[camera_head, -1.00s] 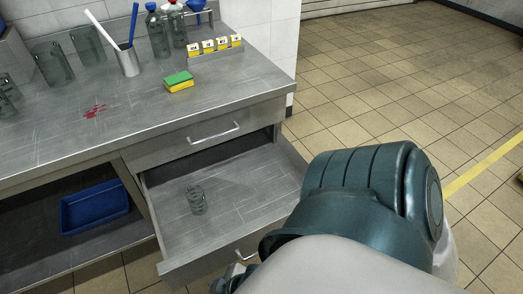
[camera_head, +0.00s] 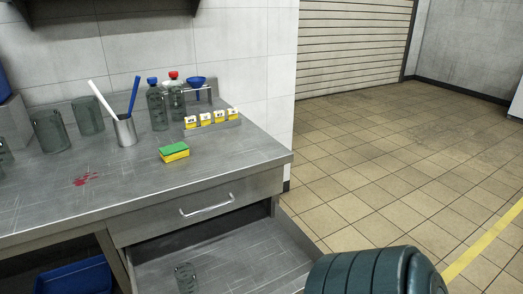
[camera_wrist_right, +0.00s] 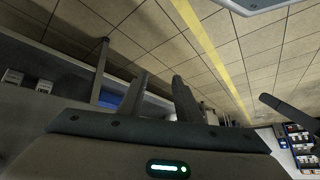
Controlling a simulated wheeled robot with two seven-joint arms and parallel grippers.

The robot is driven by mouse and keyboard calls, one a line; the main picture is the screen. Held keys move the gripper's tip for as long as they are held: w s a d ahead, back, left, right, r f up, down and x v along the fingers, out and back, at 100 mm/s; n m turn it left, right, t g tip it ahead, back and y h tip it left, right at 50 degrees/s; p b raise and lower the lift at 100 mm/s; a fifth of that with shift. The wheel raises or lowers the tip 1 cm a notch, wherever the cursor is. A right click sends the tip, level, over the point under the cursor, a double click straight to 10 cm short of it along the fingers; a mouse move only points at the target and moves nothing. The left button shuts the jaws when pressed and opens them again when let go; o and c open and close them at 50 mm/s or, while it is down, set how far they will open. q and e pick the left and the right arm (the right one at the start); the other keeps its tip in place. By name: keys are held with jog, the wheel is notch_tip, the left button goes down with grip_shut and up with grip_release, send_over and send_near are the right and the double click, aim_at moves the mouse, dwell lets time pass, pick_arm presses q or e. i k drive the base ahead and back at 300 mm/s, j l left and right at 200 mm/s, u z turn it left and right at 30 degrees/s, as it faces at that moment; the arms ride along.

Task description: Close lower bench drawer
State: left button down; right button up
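The lower bench drawer (camera_head: 235,262) is pulled out below the shut upper drawer (camera_head: 190,218) in the head view. Its front panel and handle are cut off by the bottom edge. My left gripper is in neither view.
The steel bench top (camera_head: 120,185) holds glassware, bottles, a pen cup (camera_head: 125,130), a sponge (camera_head: 174,152) and a rack of yellow-labelled items (camera_head: 212,121). A blue tray (camera_head: 75,280) sits on the shelf left of the drawer. The tiled floor (camera_head: 370,160) to the right is clear.

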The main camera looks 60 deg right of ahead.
aim_at(243, 250)
jog(key=l+z, duration=0.1)
jog(key=z, duration=0.3)
jog(key=l+z, duration=0.1)
jog(key=z, duration=0.25)
jog(key=l+z, duration=0.1)
jog(key=z, duration=0.3)
jog(key=i+l+z, duration=0.1)
jog(key=z, duration=0.25)
